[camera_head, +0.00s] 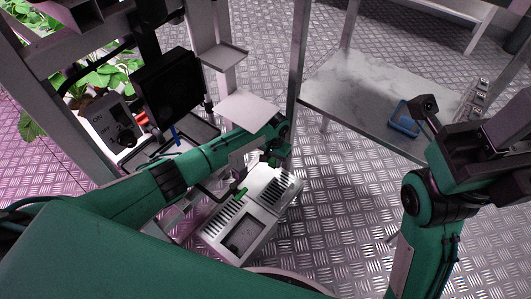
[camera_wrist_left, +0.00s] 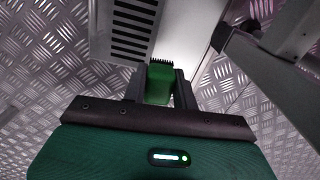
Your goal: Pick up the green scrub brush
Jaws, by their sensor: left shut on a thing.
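The green scrub brush (camera_wrist_left: 158,84), with a row of dark bristles along its top edge, sits between the fingers of my left gripper (camera_wrist_left: 158,92) in the left wrist view. The gripper is shut on it. In the head view my left gripper (camera_head: 275,153) is above the far end of a white slotted box; the brush is small and largely hidden by the gripper there. The dark end of my right arm, with the right gripper (camera_head: 480,150), is at the right edge of the head view. Its fingers cannot be made out clearly.
The white slotted box (camera_head: 235,234) stands below my left gripper. A marble-topped table (camera_head: 345,88) with a blue tray (camera_head: 403,118) is at the right. A metal post (camera_head: 297,75) rises near my left gripper. A dark screen (camera_head: 168,86) stands at the left. Patterned metal floor lies between.

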